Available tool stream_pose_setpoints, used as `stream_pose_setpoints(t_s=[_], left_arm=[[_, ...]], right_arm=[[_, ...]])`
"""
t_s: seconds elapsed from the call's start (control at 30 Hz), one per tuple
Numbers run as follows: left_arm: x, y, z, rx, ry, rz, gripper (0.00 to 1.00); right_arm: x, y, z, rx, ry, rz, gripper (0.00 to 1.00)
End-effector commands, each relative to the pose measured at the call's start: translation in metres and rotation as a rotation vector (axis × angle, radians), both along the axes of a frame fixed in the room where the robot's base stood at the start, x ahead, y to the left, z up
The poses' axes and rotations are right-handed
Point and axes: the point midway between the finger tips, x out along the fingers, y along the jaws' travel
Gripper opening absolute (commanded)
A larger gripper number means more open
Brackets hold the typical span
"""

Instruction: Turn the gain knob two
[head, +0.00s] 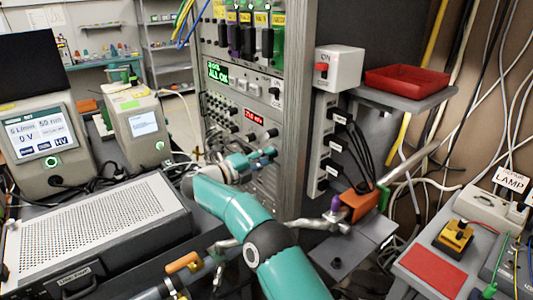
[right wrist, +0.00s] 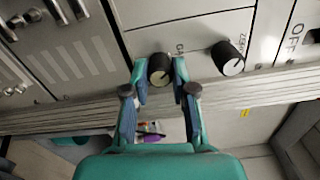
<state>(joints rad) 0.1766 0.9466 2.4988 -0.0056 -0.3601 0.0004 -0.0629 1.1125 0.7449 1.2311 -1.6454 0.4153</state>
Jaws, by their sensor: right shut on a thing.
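A black knob with a pale face (right wrist: 160,69) sits on a light panel in the right wrist view. My right gripper (right wrist: 160,80) has one fingertip on each side of this knob and is shut on it. A partly hidden label stands beside the knob; I cannot read it fully. A second black knob (right wrist: 228,58) is to its right, apart from the fingers. In the head view my right gripper (head: 268,154) is at the lower part of the instrument rack (head: 297,130), below the red display. My left gripper is not in view.
A grey perforated unit (head: 90,220) lies at left, with two screen instruments behind it. A white box with a red switch (head: 338,68), black cables and a red tray (head: 407,80) are to the right of the rack. An orange block (head: 358,203) is near the right arm.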

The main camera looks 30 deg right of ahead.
Motion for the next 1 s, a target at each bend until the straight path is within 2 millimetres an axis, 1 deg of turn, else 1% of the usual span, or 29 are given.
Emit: stream_pose_setpoints(t_s=[0.03, 0.1, 0.3, 0.5, 0.7, 1.0], left_arm=[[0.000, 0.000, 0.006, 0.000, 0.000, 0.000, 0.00], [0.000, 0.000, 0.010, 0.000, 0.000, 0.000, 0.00], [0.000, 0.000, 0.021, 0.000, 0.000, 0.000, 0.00], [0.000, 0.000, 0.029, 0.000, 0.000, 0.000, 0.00], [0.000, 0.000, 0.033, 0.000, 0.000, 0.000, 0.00], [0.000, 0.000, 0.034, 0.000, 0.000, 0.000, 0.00]], right_arm=[[0.001, 0.001, 0.001, -0.001, 0.048, 0.005, 0.00], [0.001, 0.001, 0.001, -0.006, 0.114, 0.006, 0.00], [0.002, 0.002, -0.001, -0.020, 0.290, 0.006, 0.00], [0.002, 0.002, -0.002, -0.031, 0.426, 0.008, 0.00], [0.002, 0.002, -0.003, -0.038, 0.511, 0.008, 0.00], [0.002, 0.002, -0.004, -0.041, 0.549, 0.008, 0.00]])
